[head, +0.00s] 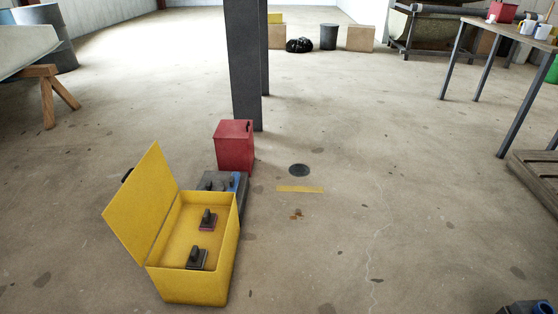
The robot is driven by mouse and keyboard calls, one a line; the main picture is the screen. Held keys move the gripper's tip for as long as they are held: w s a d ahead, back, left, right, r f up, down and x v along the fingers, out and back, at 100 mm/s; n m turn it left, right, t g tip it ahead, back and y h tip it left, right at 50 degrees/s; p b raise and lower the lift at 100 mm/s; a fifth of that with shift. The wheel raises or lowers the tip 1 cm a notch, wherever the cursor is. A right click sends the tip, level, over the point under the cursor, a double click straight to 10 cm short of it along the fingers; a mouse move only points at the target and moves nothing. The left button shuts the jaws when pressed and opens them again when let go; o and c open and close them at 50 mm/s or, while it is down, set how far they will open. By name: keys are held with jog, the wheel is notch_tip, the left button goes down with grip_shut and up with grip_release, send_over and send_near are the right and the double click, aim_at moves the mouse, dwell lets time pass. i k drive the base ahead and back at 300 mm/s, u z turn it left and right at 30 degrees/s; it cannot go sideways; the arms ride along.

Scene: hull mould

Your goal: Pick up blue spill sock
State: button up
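No blue spill sock can be made out for certain. A small blue patch (237,182) shows on a dark grey object (213,180) on the floor, between the yellow box (198,285) and the red bin (235,148). The yellow box partly hides this object, and I cannot tell if the blue is a sock. The yellow box has its lid raised at the left. It holds two dark, handled blocks (208,220), one with a reddish base. My gripper is not clearly in view.
A dark post (247,75) stands behind the red bin. A dark, cut-off shape (526,307) is at the bottom right corner. A table (520,35) and pallet (538,178) are at right, a wooden trestle (48,92) at left. The middle-right floor is mostly clear.

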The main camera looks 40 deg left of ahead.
aim_at(232, 185)
jog(key=u, duration=0.4)
jog(key=i, duration=1.95)
jog(key=u, duration=1.9)
jog(key=i, duration=1.15)
jog(key=u, duration=0.85)
